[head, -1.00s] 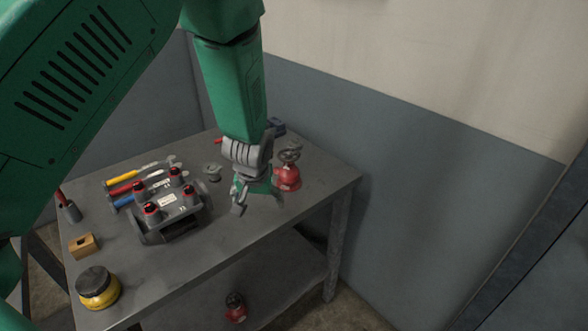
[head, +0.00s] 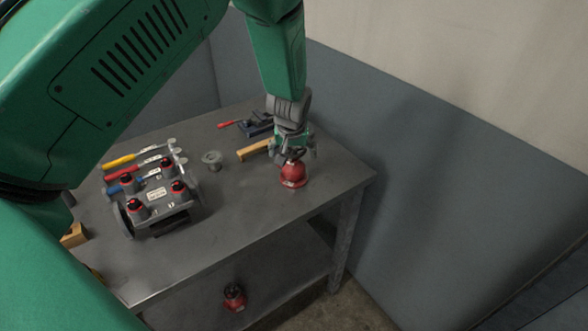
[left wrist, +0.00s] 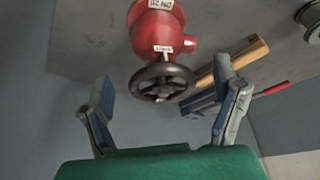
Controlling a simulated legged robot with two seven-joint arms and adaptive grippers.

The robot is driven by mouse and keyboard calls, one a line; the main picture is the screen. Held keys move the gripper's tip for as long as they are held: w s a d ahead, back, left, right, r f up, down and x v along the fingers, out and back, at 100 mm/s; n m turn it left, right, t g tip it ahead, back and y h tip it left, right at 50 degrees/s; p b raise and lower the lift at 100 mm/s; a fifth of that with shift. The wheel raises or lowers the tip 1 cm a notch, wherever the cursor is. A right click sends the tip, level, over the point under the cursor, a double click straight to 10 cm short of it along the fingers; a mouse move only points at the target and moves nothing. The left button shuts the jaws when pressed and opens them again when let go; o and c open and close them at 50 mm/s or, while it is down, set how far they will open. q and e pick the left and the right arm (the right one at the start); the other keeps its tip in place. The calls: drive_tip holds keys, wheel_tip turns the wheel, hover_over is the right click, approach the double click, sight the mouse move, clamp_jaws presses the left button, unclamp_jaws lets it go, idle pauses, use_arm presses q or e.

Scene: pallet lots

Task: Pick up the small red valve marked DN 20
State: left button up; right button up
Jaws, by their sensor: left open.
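A small red valve (head: 294,174) with a dark handwheel stands on the grey table near its right end. In the left wrist view the red valve (left wrist: 157,35) carries a white label reading DN 20, and its handwheel faces my gripper. My left gripper (head: 294,150) is open and empty, close behind and above the valve. In the left wrist view its two fingers stand apart to either side below the handwheel, with no visible contact. My right gripper is not in view.
Another red valve (head: 234,297) sits on the lower shelf. A grey manifold block (head: 157,206) with several red and black fittings stands left. A wooden handle (head: 251,150) and a blue tool (head: 258,126) lie behind the valve. A grey spool-like part (head: 211,158) stands mid-table. The front right tabletop is clear.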

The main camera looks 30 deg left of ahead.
sight(294, 161)
use_arm(q)
drive_tip(key=shift+w+a+f, duration=0.15)
drive_tip(key=shift+a+f, duration=0.1)
drive_tip(key=shift+f, duration=0.6)
drive_tip(key=x, duration=0.2)
drive_tip(key=p+x, duration=0.1)
drive_tip(key=shift+w+d+f, duration=0.2)
drive_tip(key=shift+w+d, duration=0.1)
drive_tip(key=shift+d, duration=0.05)
drive_tip(key=shift+s+a, duration=0.1)
drive_tip(key=shift+a, duration=0.05)
drive_tip(key=shift+a+f, duration=0.1)
drive_tip(key=shift+a, duration=0.1)
drive_tip(key=c, duration=1.6)
drive_tip(key=shift+d, duration=0.1)
drive_tip(key=shift+c, duration=0.3)
drive_tip(key=shift+s+d, duration=0.1)
drive_tip(key=shift+c, duration=0.2)
